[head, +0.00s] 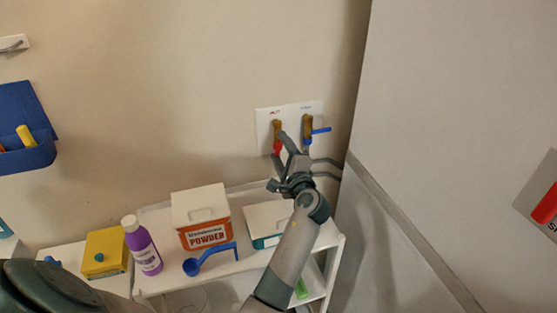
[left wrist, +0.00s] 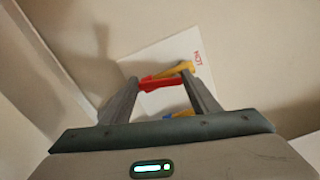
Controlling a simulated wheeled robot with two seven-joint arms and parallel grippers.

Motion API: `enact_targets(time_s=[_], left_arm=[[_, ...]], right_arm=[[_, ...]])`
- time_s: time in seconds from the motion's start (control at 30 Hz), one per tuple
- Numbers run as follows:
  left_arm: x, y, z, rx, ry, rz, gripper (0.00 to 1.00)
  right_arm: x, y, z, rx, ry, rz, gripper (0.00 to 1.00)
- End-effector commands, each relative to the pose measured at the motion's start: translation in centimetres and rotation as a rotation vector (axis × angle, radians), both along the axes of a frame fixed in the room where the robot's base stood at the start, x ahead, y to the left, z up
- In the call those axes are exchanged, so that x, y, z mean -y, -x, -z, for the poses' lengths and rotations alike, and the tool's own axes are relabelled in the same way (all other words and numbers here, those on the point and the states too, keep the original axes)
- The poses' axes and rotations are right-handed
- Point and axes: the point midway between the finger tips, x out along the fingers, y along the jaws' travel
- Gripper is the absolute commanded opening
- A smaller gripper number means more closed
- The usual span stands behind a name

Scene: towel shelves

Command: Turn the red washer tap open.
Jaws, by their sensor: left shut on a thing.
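The red washer tap (head: 277,147) is on a white wall plate, its brass body (head: 277,126) above and its red lever pointing down. In the left wrist view the red lever (left wrist: 160,83) lies between my fingers, beside the yellow brass body (left wrist: 184,68) and a red "HOT" label. My left gripper (head: 284,146) is shut on the red lever; its fingers partly hide it in the head view. The blue tap (head: 320,131) is just right of it, its lever pointing sideways. My right gripper is not in view.
Below the taps a white shelf (head: 155,215) holds a powder box (head: 207,237), a blue scoop (head: 208,257), a purple bottle (head: 145,252) and a white-lidded box (head: 266,221). A yellow box (head: 104,254) is to the left. A large grey panel (head: 455,130) stands close on the right.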

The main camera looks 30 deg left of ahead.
Motion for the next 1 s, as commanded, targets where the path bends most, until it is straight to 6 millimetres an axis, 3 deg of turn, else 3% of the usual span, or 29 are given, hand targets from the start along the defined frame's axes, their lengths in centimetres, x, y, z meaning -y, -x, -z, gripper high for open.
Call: enact_targets(time_s=[0.03,0.3,0.93,0.97,1.0], left_arm=[[0.0,-0.1,0.7,0.032,0.028,-0.001,0.33],[0.3,-0.4,0.6,0.16,0.139,-0.001,0.33],[0.4,-0.6,0.3,0.213,0.185,0.0,0.33],[0.4,-0.6,0.3,0.213,0.185,0.0,0.58],[0.4,-0.6,0.3,0.213,0.185,0.0,0.67]], right_arm=[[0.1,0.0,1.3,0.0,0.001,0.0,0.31],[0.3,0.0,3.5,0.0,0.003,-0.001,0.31],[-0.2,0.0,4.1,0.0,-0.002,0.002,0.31],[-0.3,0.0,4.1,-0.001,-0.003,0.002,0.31],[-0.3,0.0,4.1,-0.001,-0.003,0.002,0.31]])
